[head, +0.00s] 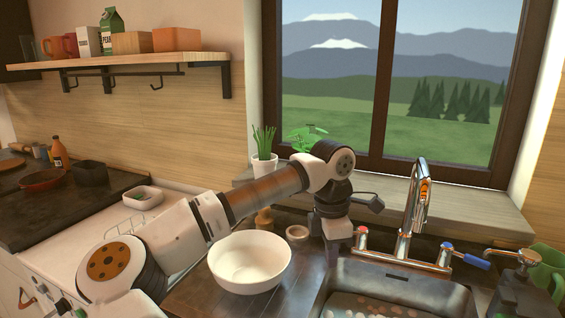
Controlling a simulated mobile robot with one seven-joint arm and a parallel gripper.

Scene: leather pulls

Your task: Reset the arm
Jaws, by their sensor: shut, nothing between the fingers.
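My arm reaches from the lower left across the middle of the head view, bent at its far end near the window. My gripper (337,240) points down at the left back corner of the sink. Its fingers are small in the picture, shut and empty. A white bowl (250,277) stands on the dark counter to the left of the gripper and apart from it.
The sink (395,283) has a chrome faucet (410,220) behind it. Potted plants (264,166) line the windowsill behind my arm. A shelf (140,60) hangs upper left above a stove with a pan (42,179).

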